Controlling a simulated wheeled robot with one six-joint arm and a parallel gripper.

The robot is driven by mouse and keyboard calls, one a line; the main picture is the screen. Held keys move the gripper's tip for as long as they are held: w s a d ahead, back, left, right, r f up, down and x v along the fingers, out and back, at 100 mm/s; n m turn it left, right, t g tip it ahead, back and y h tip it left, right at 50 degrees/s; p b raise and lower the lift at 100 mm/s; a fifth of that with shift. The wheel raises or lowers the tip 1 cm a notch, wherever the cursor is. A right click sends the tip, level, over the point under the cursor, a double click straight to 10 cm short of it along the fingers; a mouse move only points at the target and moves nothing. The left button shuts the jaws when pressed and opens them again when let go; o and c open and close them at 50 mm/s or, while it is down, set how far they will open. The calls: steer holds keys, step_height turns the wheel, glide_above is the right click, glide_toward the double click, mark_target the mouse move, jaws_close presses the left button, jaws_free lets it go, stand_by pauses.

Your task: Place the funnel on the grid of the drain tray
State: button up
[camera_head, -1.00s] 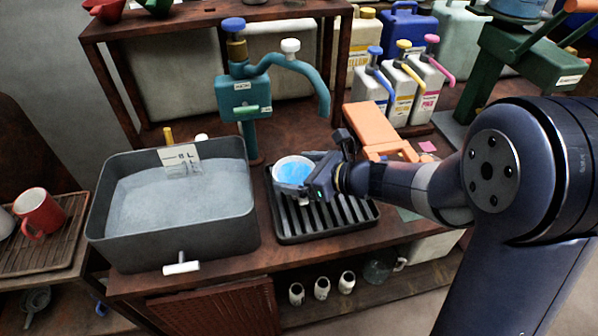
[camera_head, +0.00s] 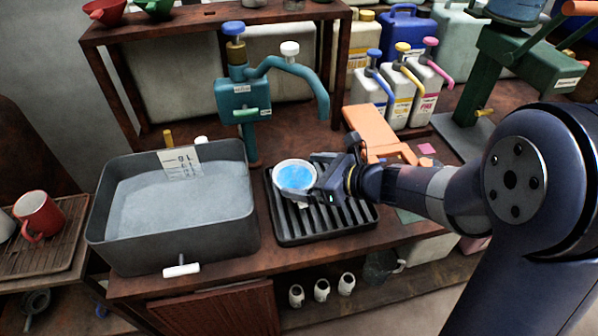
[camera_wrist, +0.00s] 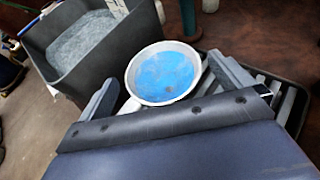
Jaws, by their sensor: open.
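A red funnel (camera_head: 106,10) and a green funnel (camera_head: 155,7) stand on the top shelf at the upper left, partly cut by the picture edge. The drain tray (camera_head: 283,236) is dark with a slatted grid, right of the grey vat. My gripper (camera_head: 312,188) is open and empty beside the cup, low over the tray. In the wrist view its fingers (camera_wrist: 165,93) spread to either side of the cup's near side.
The grey vat (camera_head: 250,205) of pale liquid stands left of the tray. A teal tap (camera_head: 240,95) rises behind it. An orange object (camera_head: 372,130) and several pump bottles (camera_head: 400,103) stand behind right. A red mug (camera_head: 38,213) sits far left. The front half of the grid is clear.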

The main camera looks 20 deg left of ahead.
steer(key=p+v, duration=0.1)
steer(key=v, duration=0.8)
steer(key=shift+d, duration=0.25)
steer(key=shift+s, duration=0.1)
